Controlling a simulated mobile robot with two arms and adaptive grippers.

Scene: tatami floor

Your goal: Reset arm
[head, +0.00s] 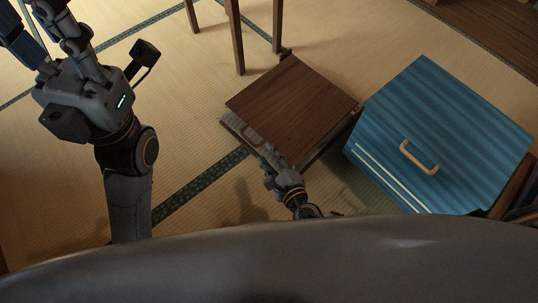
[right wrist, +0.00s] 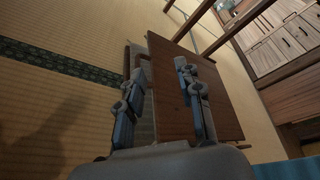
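My right gripper (head: 268,160) is low, at the near edge of a brown wooden cabinet (head: 294,98). In the right wrist view its two fingers (right wrist: 162,85) stand apart with nothing visibly held between them. My left gripper (head: 40,30) is raised at the upper left. Its fingers look spread and empty, with their tips partly cut off by the frame edge.
A blue cabinet (head: 450,125) with a tan handle (head: 418,158) stands right of the brown one. Wooden furniture legs (head: 236,35) rise behind. Drawers (right wrist: 285,40) show at the right wrist view's upper right. Open tatami (head: 185,100) lies left of the brown cabinet.

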